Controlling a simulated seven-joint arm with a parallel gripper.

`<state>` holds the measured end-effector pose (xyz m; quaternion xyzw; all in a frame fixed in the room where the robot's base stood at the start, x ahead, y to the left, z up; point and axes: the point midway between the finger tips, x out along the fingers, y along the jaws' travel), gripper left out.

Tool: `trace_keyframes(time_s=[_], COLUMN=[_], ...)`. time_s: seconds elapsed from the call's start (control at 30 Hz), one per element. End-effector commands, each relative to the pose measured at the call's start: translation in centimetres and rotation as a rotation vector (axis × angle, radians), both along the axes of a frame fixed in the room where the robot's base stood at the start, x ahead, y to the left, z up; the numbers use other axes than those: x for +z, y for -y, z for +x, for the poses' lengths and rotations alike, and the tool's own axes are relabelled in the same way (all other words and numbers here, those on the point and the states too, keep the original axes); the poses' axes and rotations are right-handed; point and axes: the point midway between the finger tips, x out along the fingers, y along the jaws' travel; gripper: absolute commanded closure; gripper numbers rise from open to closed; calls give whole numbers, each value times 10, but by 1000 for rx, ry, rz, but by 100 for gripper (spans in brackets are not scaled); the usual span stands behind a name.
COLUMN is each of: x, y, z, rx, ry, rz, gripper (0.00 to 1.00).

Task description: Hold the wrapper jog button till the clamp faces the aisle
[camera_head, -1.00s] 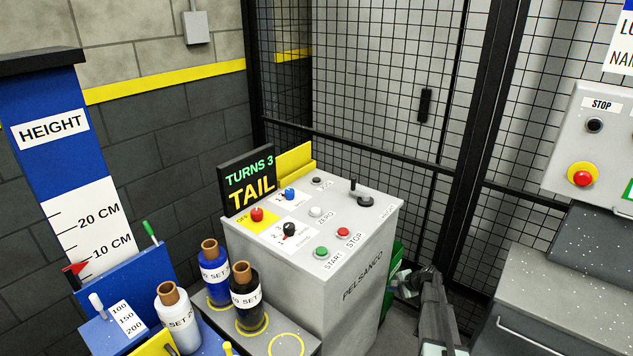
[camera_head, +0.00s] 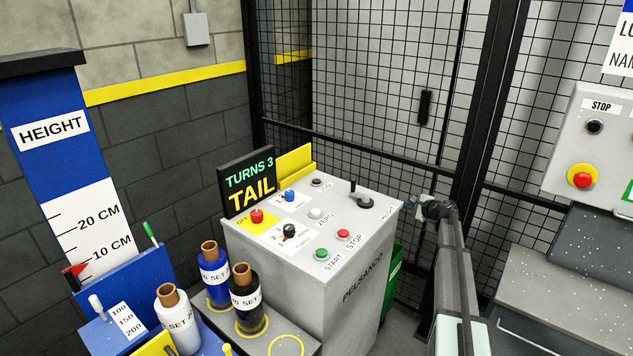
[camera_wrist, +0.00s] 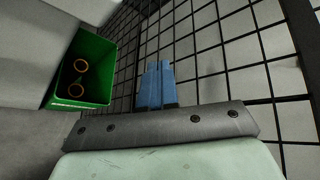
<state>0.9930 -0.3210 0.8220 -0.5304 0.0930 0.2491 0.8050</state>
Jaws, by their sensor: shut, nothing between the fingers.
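The wrapper's grey control cabinet (camera_head: 310,262) stands in the middle of the head view. A small dark button (camera_head: 317,182) sits near the back of its top; the label beside it is too small to read surely, but may say JOG. A lever with a black knob (camera_head: 365,202) is to its right. My gripper (camera_head: 409,204) is just right of the cabinet's top right corner, apart from the buttons. In the wrist view its blue fingers (camera_wrist: 157,86) are together and empty. I cannot make out the clamp in either view.
A display (camera_head: 248,183) reads TURNS 3 TAIL. Red, blue, green and black controls crowd the panel. Film rolls (camera_head: 213,275) stand at the front left. A green bin (camera_wrist: 97,55) with rings lies beside the cabinet. Black mesh fence (camera_head: 385,85) closes off the back.

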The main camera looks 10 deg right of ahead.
Motion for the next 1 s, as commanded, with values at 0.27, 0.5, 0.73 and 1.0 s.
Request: trace_keyframes(time_s=[0.27,0.5,0.73,1.0], x=[61,85,104,141], y=[-16,-52,-109,-206], z=[31,49,68,91], rx=[-30,37,172,404], ry=[67,77,69,70], rz=[77,-8,-201,-543], gripper=[100,100,100,100])
